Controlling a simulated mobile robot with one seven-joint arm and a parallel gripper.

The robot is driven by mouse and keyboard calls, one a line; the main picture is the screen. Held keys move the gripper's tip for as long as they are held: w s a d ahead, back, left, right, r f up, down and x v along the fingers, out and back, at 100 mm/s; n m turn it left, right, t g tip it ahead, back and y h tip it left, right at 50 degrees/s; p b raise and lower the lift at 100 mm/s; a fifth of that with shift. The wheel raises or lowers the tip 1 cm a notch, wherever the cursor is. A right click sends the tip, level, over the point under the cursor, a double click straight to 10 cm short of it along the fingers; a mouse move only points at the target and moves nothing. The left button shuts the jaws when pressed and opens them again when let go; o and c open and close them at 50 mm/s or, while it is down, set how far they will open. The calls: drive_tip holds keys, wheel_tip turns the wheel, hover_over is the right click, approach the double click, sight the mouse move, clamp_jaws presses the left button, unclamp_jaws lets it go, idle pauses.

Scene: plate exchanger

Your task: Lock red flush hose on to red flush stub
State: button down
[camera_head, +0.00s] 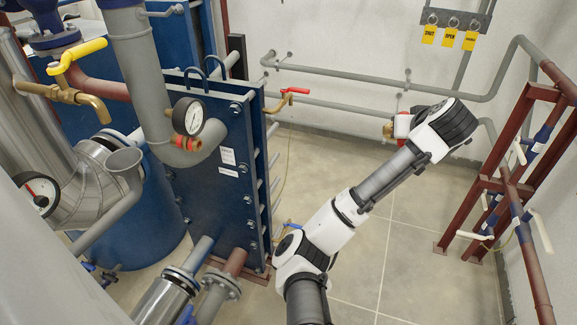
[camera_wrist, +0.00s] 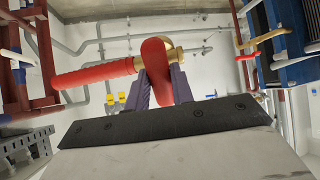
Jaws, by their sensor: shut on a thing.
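The red flush hose (camera_wrist: 95,74) shows in the wrist view as a ribbed red length at left, with a brass end and a red lever-like part (camera_wrist: 158,72) in front. My gripper (camera_wrist: 160,84) is shut on this hose end, its dark fingers on both sides. In the head view only a bit of red (camera_head: 402,125) and brass (camera_head: 388,130) shows beside my wrist, which hides the fingers. The red flush stub (camera_head: 287,96), brass with a red lever, sticks out from the exchanger's right side. It also shows at right in the wrist view (camera_wrist: 249,56). The hose end is apart from it.
The blue plate exchanger (camera_head: 212,165) stands left of my arm. Grey pipes (camera_head: 350,82) run along the back wall. A dark red pipe frame (camera_head: 490,190) with valves stands at right. Yellow tags (camera_head: 450,37) hang on the wall. The tiled floor between is clear.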

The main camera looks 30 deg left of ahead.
drive_tip(key=s+a+n+g+y, duration=0.6)
drive_tip(key=s+a+n+g, duration=0.15)
drive_tip(key=s, duration=0.55)
drive_tip(key=s+a+n+g+y, duration=0.65)
drive_tip(key=s+a, duration=0.25)
drive_tip(key=s, duration=0.4)
drive_tip(key=s+a+t, duration=0.1)
drive_tip(key=a, duration=0.5)
drive_tip(key=shift+s+a+f, duration=0.15)
drive_tip(key=shift+s+f, duration=0.1)
drive_tip(key=shift+s, duration=0.1)
drive_tip(key=shift+s+a+f+h, duration=0.1)
drive_tip(key=shift+a+h, duration=0.15)
drive_tip(key=shift+a, duration=0.2)
